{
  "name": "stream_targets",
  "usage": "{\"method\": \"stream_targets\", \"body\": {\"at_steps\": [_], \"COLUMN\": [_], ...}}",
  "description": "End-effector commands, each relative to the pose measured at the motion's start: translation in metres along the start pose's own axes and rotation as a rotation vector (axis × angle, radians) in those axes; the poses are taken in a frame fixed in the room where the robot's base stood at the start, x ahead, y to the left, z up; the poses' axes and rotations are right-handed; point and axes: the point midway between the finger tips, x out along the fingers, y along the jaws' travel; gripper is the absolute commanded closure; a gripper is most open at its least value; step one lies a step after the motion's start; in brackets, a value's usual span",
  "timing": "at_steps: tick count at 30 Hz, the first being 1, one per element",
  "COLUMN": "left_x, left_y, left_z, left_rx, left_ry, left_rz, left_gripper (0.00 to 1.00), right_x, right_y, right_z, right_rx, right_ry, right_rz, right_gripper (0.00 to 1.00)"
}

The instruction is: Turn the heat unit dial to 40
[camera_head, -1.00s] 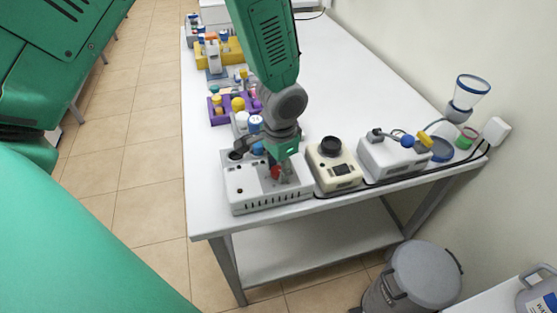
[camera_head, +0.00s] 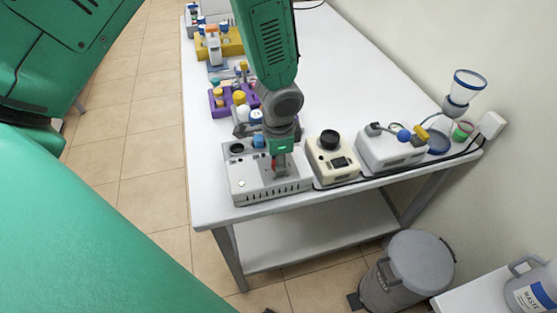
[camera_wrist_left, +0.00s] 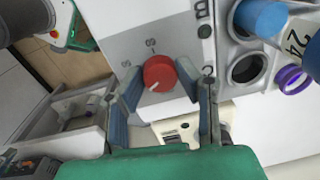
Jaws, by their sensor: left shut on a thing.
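The heat unit (camera_head: 238,192) is a white box at the near edge of the table. Its red dial (camera_head: 279,165) is partly hidden by my left gripper (camera_head: 281,160) from above. In the left wrist view the round red dial (camera_wrist_left: 158,72) sits between the two fingers of my left gripper (camera_wrist_left: 160,84), which is shut on it. A white pointer mark on the dial points to the lower left. Small printed marks sit around the dial, but I cannot read the number there. My right gripper is out of view.
A cream device with a black knob (camera_head: 329,140) and a white device (camera_head: 392,150) stand to the right of the heat unit. A purple rack (camera_head: 216,106) stands behind. A blue-capped vial (camera_wrist_left: 262,18) sits near the dial. A grey bin (camera_head: 420,265) stands on the floor.

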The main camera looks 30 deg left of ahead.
Motion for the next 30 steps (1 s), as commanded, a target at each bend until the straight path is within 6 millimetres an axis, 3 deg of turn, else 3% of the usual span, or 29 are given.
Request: {"method": "stream_targets", "body": {"at_steps": [5,6,7,20,30], "left_x": [0.0,0.0,0.0,-0.009,-0.076], "left_y": [-0.001,-0.001,-0.001,-0.001,-0.002], "left_z": [-0.002,-0.002,-0.002,-0.001,-0.002], "left_rx": [-0.001,-0.001,-0.001,-0.003,-0.002], "left_ry": [0.004,0.004,0.005,0.004,0.006], "left_rz": [-0.002,-0.002,-0.002,-0.002,-0.002], "left_gripper": [1.0,0.61,0.51,0.51,0.51], "right_x": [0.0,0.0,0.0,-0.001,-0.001], "right_y": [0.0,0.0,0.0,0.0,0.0], "right_z": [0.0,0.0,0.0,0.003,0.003], "right_rx": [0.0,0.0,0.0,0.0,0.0], "right_ry": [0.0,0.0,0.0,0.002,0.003], "right_rz": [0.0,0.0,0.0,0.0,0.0], "right_gripper": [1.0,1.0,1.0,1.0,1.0]}}
